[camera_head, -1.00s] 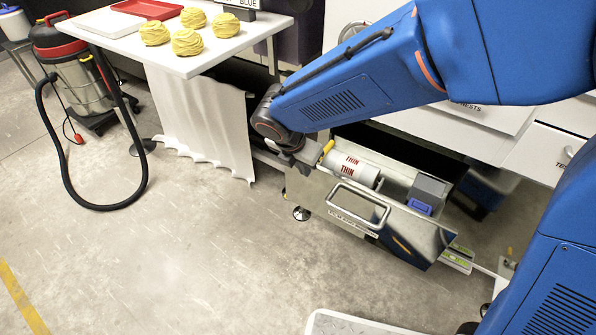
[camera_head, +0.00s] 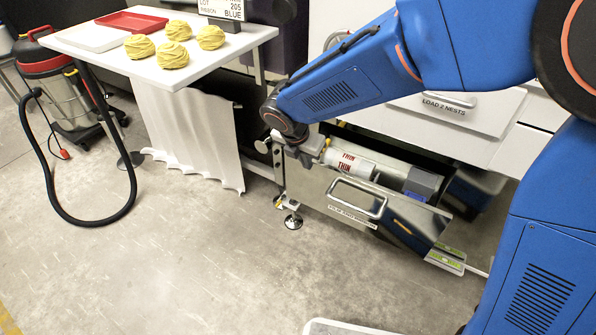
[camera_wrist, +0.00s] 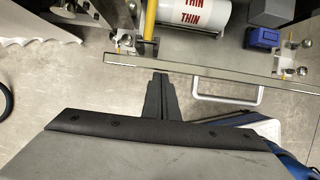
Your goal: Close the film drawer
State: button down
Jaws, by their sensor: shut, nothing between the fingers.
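The film drawer (camera_head: 395,222) stands partly open under the machine, with a shiny front panel and a bar handle (camera_head: 357,198). Its front rim (camera_wrist: 215,76) and handle (camera_wrist: 228,98) cross the wrist view. Inside it lie a white roll marked THIN (camera_head: 350,163), also in the wrist view (camera_wrist: 195,15), and a grey box (camera_head: 422,182). My gripper (camera_head: 305,158) is at the left end of the drawer front. In the wrist view its shut, empty fingers (camera_wrist: 160,78) reach the front rim, left of the handle; I cannot tell whether they touch it.
A white table (camera_head: 180,72) with yellow pasta nests (camera_head: 173,55) and a red tray (camera_head: 132,22) stands at the upper left. A vacuum cleaner (camera_head: 50,75) with a black hose is beside it. The floor before the drawer is clear.

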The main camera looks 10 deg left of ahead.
jog(key=w+d, duration=0.2)
jog(key=w, duration=0.5)
jog(key=w+d, duration=0.3)
jog(key=w, duration=0.5)
jog(key=shift+w, duration=0.1)
jog(key=shift+a, duration=0.1)
